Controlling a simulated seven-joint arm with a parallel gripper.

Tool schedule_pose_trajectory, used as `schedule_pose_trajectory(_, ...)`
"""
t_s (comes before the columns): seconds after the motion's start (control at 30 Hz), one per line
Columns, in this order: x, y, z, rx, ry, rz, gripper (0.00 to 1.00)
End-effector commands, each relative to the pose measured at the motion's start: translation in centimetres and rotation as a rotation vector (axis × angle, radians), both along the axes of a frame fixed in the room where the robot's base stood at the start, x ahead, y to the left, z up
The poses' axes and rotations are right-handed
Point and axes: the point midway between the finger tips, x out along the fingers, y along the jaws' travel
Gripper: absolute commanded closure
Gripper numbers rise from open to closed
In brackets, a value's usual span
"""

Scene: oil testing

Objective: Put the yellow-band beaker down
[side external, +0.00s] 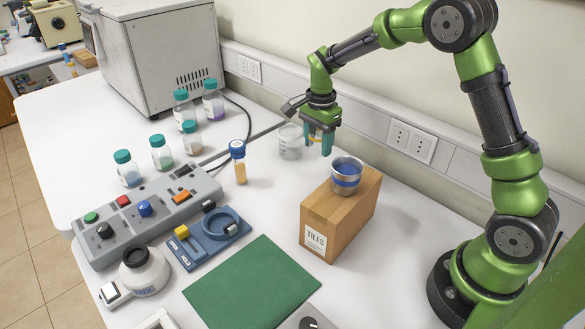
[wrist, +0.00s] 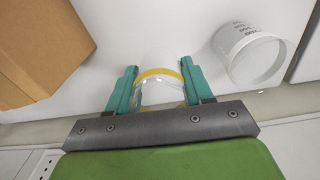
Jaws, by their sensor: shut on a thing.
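My gripper (side external: 321,143) is at the back of the table, left of and behind the cardboard box. Its teal fingers are shut on the yellow-band beaker (side external: 312,132), which is mostly hidden by the fingers in the side view. In the wrist view, the clear beaker with its yellow band (wrist: 158,78) sits between the two fingers (wrist: 159,72). I cannot tell whether its base touches the table.
A clear printed beaker (side external: 290,141) stands close to my gripper and also shows in the wrist view (wrist: 250,54). A green mat (side external: 252,285), a control box (side external: 150,215) and several teal-capped bottles (side external: 162,152) are farther left.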

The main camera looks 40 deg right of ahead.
Motion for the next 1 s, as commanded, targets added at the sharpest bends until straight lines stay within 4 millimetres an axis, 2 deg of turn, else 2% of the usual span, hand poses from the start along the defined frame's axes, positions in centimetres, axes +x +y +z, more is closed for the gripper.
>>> schedule_pose_trajectory(0.1,-0.1,0.0,-2.4,0.001,0.004,0.000,0.79)
schedule_pose_trajectory(0.5,-0.1,0.0,-7.2,0.001,0.003,0.001,0.79)
schedule_pose_trajectory(0.6,0.0,0.0,-7.8,0.001,0.002,0.000,0.79)
schedule_pose_trajectory(0.97,0.0,0.0,-8.2,0.000,0.000,0.001,0.79)
schedule_pose_trajectory(1.0,0.0,0.0,-8.1,0.001,0.000,0.001,0.45)
